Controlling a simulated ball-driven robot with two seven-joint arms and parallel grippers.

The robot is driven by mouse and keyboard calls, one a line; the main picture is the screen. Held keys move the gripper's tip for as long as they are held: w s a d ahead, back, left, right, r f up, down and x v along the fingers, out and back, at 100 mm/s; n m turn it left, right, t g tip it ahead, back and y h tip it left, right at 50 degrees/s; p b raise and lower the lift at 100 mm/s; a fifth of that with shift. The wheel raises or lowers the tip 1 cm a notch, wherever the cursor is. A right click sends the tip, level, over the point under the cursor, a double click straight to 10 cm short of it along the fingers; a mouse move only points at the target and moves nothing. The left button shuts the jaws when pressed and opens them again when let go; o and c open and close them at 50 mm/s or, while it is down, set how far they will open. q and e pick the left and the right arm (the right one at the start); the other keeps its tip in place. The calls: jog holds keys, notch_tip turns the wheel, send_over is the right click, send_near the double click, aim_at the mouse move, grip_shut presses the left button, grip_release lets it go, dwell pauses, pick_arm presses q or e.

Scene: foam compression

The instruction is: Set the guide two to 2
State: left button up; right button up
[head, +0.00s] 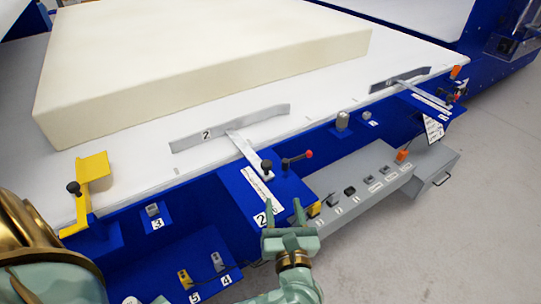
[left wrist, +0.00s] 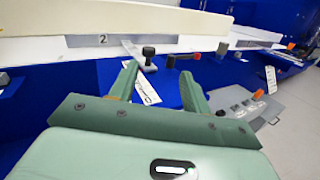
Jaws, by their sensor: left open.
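Guide two (head: 190,141) is a grey bar marked 2, lying on the white table in front of the foam block (head: 200,60). Its arm runs forward over a blue bracket with a white scale strip (head: 262,188); the scale marks are too small to read. A black knob (head: 266,166) stands on the arm, beside a lever with a red end (head: 298,159). My left gripper (head: 284,214) is open and empty, in front of the bracket. In the left wrist view, the knob (left wrist: 148,53) and lever (left wrist: 184,57) show beyond the open fingers (left wrist: 160,82). My right gripper is out of view.
A second grey guide (head: 400,79) with its own bracket is at the right. A yellow stop (head: 95,172) with a black knob is at the left. A grey control box (head: 360,190) with several switches sits right of my gripper. Open floor (head: 450,240) lies at the right.

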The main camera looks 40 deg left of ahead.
aim_at(267, 167)
pick_arm(q)
jog(key=w+a+b, duration=0.1)
jog(key=w+a, duration=0.2)
jog(key=a, duration=0.1)
jog(key=w+a+n+b, duration=0.1)
jog(key=w+a, duration=0.2)
jog(key=a, duration=0.1)
jog(key=w+a+f+n+g, duration=0.1)
jog(key=w+a, duration=0.3)
jog(key=shift+f+y+b, duration=0.1)
jog(key=shift+y+b, duration=0.2)
jog(key=shift+b, duration=0.1)
jog(key=shift+w+a, duration=0.2)
jog(key=shift+w, duration=0.15)
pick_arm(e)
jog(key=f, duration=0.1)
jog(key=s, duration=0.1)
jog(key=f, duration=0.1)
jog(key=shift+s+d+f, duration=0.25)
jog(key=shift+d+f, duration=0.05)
